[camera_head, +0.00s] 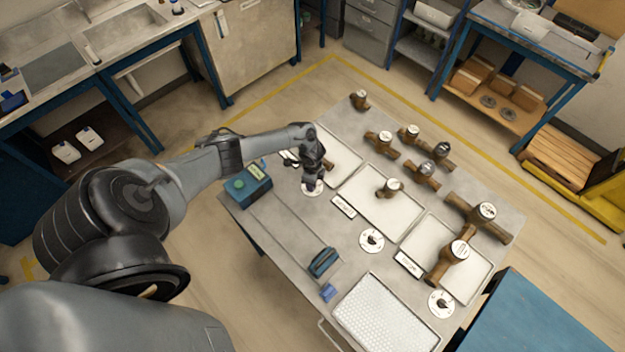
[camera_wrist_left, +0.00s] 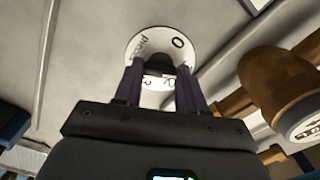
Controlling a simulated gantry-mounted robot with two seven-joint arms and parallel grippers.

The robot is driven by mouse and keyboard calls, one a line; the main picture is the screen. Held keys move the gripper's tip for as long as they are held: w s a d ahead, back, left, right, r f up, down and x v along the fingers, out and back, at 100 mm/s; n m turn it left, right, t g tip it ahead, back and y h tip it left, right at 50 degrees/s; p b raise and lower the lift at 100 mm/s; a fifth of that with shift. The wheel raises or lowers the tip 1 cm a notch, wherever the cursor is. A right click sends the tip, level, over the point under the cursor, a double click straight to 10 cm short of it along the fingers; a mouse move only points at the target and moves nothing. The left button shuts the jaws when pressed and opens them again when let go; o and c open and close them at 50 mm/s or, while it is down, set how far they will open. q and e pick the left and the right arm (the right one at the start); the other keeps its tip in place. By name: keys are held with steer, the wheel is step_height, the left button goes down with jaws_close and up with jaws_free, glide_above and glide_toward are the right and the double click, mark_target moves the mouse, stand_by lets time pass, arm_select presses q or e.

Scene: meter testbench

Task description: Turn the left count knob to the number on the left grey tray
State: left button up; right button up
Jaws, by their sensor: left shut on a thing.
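The left count knob's white dial (camera_head: 308,190) lies on the table below my left gripper (camera_head: 313,184), which covers most of it. In the left wrist view the dial (camera_wrist_left: 146,44) shows a 0 and a 3; other marks are partly hidden by the fingers. My left gripper (camera_wrist_left: 158,88) is shut on the dark knob (camera_wrist_left: 157,69), one finger on each side. The left grey tray (camera_head: 343,165) is just behind the gripper; a brown meter on it is mostly hidden. The number there cannot be read. My right gripper is not in view.
The middle tray (camera_head: 372,219) and right tray (camera_head: 470,290) hold brass meters, with dials (camera_head: 372,247) and (camera_head: 440,311) in front. More meters stand at the back. A teal box (camera_head: 240,188) is left of the gripper. A white perforated tray (camera_head: 385,320) lies at the front.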

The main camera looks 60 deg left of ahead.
arm_select(q)
steer(key=shift+n, duration=0.4)
steer(key=o, duration=1.1)
steer(key=shift+c, duration=0.2)
steer(key=shift+r+p, duration=0.3)
steer(key=shift+r, duration=0.35)
step_height(320, 180, up, 10)
steer(key=p, duration=0.1)
steer(key=shift+f, duration=0.2)
